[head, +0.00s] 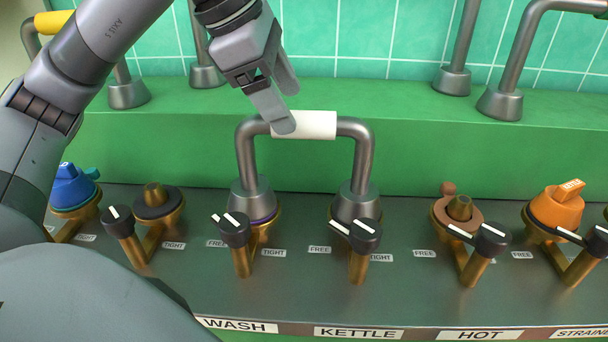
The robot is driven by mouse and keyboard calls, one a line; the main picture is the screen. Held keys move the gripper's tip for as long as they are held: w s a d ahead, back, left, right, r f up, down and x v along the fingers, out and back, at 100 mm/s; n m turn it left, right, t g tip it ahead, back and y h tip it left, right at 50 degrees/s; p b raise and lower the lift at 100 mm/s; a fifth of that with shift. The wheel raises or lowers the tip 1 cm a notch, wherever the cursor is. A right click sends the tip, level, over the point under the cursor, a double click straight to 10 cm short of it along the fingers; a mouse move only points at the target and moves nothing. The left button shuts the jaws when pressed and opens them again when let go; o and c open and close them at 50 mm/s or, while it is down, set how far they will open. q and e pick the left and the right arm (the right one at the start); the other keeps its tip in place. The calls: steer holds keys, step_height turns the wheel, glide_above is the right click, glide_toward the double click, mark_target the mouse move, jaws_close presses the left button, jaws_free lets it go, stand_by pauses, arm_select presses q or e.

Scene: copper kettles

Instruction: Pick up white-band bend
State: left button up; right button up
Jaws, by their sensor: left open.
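The white-band bend (355,129) is a grey upside-down U pipe with a white band (312,125) around the middle of its top. It stands upright, its two flared feet on two brass fittings at the centre of the dark counter. My left gripper (287,108) is open at the left end of the white band, pointing down. One fingertip overlaps the band in the picture; I cannot tell if it touches. My right gripper is not in view.
Black-handled levers (234,230) stand in front of the fittings. A blue cap (73,187) is at left and an orange cap (556,211) at right. Other grey pipes (517,62) stand on the green ledge (420,140) behind. My left arm covers the left side.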

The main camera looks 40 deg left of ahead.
mark_target(308, 132)
arm_select(q)
steer(key=x, duration=0.3)
steer(key=d+x, duration=0.1)
steer(key=x, duration=0.2)
steer(key=shift+s+f+b, duration=0.15)
steer(key=shift+b, duration=0.15)
steer(key=shift+d+f, duration=0.1)
steer(key=shift+f, duration=0.15)
steer(key=shift+c, duration=0.3)
steer(key=shift+r, duration=0.1)
steer(key=c, duration=1.2)
steer(key=shift+r, duration=0.1)
step_height(308, 132, up, 20)
steer(key=p, duration=0.4)
steer(key=shift+f, duration=0.2)
